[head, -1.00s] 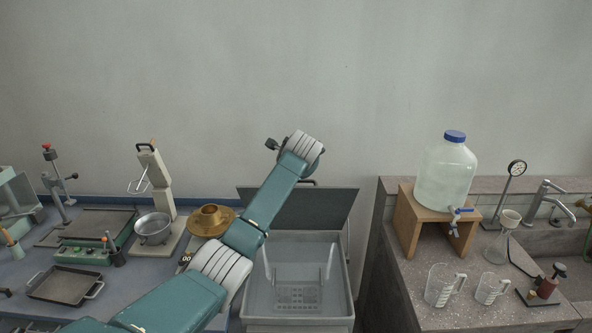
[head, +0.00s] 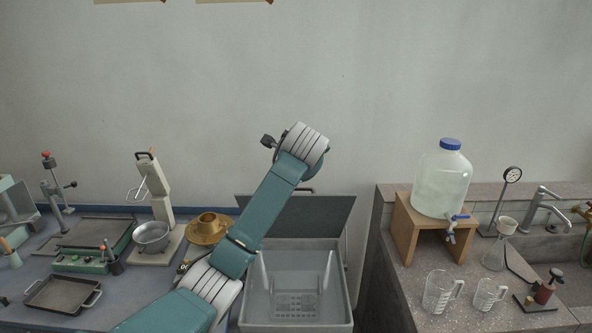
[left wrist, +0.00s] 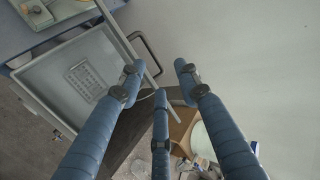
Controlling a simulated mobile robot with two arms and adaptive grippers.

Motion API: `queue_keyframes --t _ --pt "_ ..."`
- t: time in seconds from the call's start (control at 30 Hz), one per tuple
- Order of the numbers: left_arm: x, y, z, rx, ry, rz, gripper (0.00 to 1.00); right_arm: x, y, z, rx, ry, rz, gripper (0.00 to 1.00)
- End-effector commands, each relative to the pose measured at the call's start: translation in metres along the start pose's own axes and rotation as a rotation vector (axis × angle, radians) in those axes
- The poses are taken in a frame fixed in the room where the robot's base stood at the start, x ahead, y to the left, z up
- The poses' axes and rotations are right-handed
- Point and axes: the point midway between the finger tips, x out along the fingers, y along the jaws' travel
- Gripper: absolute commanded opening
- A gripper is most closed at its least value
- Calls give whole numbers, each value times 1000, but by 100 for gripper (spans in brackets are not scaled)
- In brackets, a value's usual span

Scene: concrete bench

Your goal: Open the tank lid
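The tank (head: 340,301) is a grey open-topped box in the middle of the head view, with a slotted grid on its floor. Its dark grey lid (head: 315,213) stands raised along the back edge, with a handle (head: 304,189) at its top; the mouth is uncovered. My left arm crosses in front of the lid's left part, its wrist above the lid. My left gripper (left wrist: 160,78) shows three blue fingers spread apart with nothing between them. The handle shows beyond them in the left wrist view (left wrist: 150,48), seemingly apart from the fingers. My right gripper is not in view.
A water jug (head: 442,180) sits on a wooden stand (head: 406,229) at the right, near measuring jugs (head: 438,292). A brass bowl (head: 208,229), a pan (head: 62,294) and bench devices fill the left counter.

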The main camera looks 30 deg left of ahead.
Motion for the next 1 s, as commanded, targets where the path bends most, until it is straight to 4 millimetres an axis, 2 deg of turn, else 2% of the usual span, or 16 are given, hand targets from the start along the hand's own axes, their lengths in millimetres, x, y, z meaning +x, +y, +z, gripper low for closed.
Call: queue_keyframes --t 0.17,0.47,0.53,0.6,0.63,0.67,0.77,0.8,0.87,0.9,0.97,1.0 --pt "-15 0 0 0 0 -1 33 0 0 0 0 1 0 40" --pt "-17 0 0 -1 -1 0 33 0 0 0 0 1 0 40" --pt "-17 2 0 -1 0 2 19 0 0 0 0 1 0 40" --pt "-14 14 -3 -4 6 12 5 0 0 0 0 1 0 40" --pt "-12 23 -6 -8 11 19 0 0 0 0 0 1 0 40" --pt "-9 35 -9 -14 17 29 0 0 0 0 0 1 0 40" --pt "-1 95 -19 -50 44 81 0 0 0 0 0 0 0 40" --pt "1 126 -23 -73 58 108 0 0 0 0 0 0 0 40" --pt "1 173 -27 -115 76 154 0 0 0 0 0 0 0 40" --pt "-1 204 -29 -147 88 186 0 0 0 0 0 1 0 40" --pt "-7 250 -28 -196 100 235 0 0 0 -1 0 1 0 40" --pt "-12 279 -27 -232 105 270 0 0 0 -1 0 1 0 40"
